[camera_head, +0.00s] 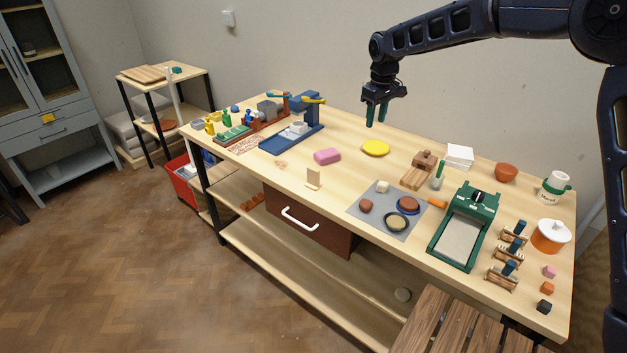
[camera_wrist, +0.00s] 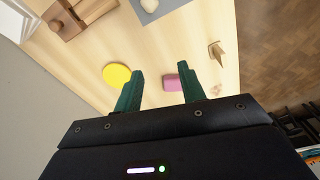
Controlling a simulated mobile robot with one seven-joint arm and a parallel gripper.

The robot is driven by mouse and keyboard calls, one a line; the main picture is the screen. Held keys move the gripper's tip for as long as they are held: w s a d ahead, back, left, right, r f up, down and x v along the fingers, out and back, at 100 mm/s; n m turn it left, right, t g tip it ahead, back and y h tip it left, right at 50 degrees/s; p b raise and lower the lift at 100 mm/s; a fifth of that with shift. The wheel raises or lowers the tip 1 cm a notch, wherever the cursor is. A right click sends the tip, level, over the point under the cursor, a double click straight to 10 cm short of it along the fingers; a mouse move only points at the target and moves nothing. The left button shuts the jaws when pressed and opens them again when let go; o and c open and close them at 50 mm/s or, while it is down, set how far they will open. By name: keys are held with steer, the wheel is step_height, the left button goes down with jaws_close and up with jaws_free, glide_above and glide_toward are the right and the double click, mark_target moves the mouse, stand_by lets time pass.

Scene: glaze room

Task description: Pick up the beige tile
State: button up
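The beige tile (camera_head: 313,177) stands upright near the front edge of the table, above the brown drawer. It also shows in the wrist view (camera_wrist: 216,50), to the right of my gripper's fingers. My gripper (camera_head: 376,122) points down in the air over the back of the table, well above and to the right of the tile in the head view. In the wrist view its two green fingers (camera_wrist: 158,84) are apart with nothing held between them.
A pink block (camera_head: 327,156) lies just behind the tile, and a yellow disc (camera_head: 375,148) lies under my gripper. A grey mat (camera_head: 354,208) with several small items is to the right. A blue press (camera_head: 293,135) stands at the back left. Bare tabletop surrounds the tile.

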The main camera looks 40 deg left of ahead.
mark_target(313, 169)
steer(key=s+a+f+n, duration=0.1)
steer(key=s+a+f, duration=0.2)
steer(key=s+a, duration=0.1)
steer(key=s+a+f+n, duration=0.1)
steer(key=s+a+f, duration=0.3)
steer(key=a, duration=0.1)
steer(key=s+a+f+n, duration=0.1)
steer(key=s+a+f, duration=0.2)
steer(key=s+a, duration=0.1)
steer(key=shift+s+a+f+h, duration=0.1)
steer(key=shift+a+f+h, duration=0.05)
steer(key=shift+a, duration=0.25)
steer(key=shift+s+a+f+h, duration=0.1)
steer(key=shift+a+f+h, duration=0.05)
steer(key=shift+a, duration=0.2)
steer(key=shift+f, duration=5.35)
jaws_close()
